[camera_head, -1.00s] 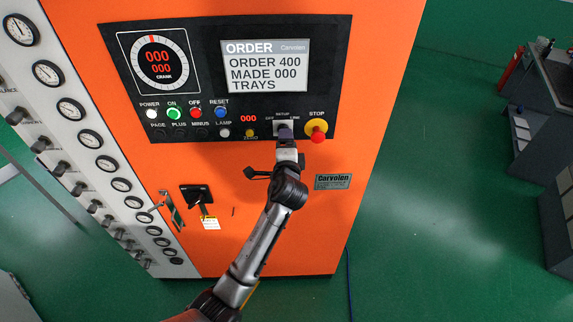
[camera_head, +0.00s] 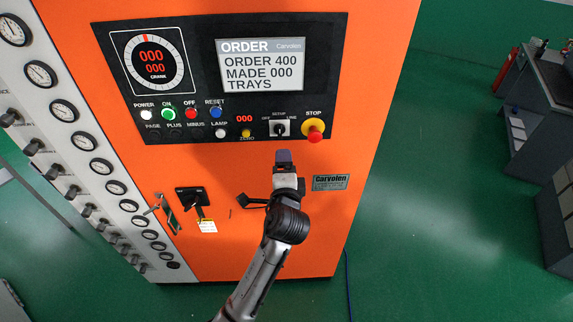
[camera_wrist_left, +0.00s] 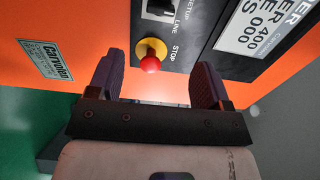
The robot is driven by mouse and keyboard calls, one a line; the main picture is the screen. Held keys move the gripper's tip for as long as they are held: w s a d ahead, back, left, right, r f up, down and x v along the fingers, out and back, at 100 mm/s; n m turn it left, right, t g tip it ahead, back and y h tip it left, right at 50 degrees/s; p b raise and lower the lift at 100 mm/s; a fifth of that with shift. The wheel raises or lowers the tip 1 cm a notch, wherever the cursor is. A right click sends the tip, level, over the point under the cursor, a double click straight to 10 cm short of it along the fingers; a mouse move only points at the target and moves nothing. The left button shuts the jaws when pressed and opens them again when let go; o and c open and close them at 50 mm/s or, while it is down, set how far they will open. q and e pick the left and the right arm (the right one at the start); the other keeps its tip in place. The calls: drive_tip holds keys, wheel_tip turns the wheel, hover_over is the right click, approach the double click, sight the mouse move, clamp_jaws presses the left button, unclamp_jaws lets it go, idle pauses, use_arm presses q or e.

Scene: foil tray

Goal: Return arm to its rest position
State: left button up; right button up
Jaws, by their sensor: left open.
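My left gripper (camera_head: 284,158) is in front of the orange machine (camera_head: 240,240), just below the black control panel (camera_head: 165,90). In the left wrist view its two purple fingers (camera_wrist_left: 158,82) are apart with nothing between them. The setup switch (camera_head: 280,128), a black knob on a white plate, is uncovered above the gripper and partly shows in the wrist view (camera_wrist_left: 160,10). The red stop button (camera_head: 314,126) on its yellow collar is to the right of the switch, and it also appears beyond the fingers in the wrist view (camera_wrist_left: 150,63). My right gripper is not in view.
A black lever handle (camera_head: 192,197) with a yellow tag juts from the machine front, left of my arm. A column of gauges (camera_head: 83,141) and knobs runs down the left. A grey bench (camera_head: 545,90) stands far right, with open green floor between.

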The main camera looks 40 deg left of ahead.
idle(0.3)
use_arm(q)
drive_tip(key=s+d+f+n+g+h, duration=0.35)
drive_tip(key=s+d+f+h, duration=0.2)
drive_tip(key=s, duration=0.35)
drive_tip(key=s+d+f+n+g+h, duration=0.2)
drive_tip(key=s+d+f+n+h, duration=0.35)
drive_tip(key=s+f, duration=0.2)
drive_tip(key=s+f+m+g, duration=0.1)
drive_tip(key=s+f+g, duration=0.1)
drive_tip(key=s+f, duration=0.55)
drive_tip(key=s+f+g, duration=0.3)
drive_tip(key=s+f, duration=0.1)
drive_tip(key=s, duration=0.6)
wheel_tip(320, 180, up, 12)
drive_tip(key=p, duration=1.2)
drive_tip(key=shift+s+a+h, duration=0.2)
drive_tip(key=shift+s+h, duration=0.2)
drive_tip(key=shift+s, duration=0.05)
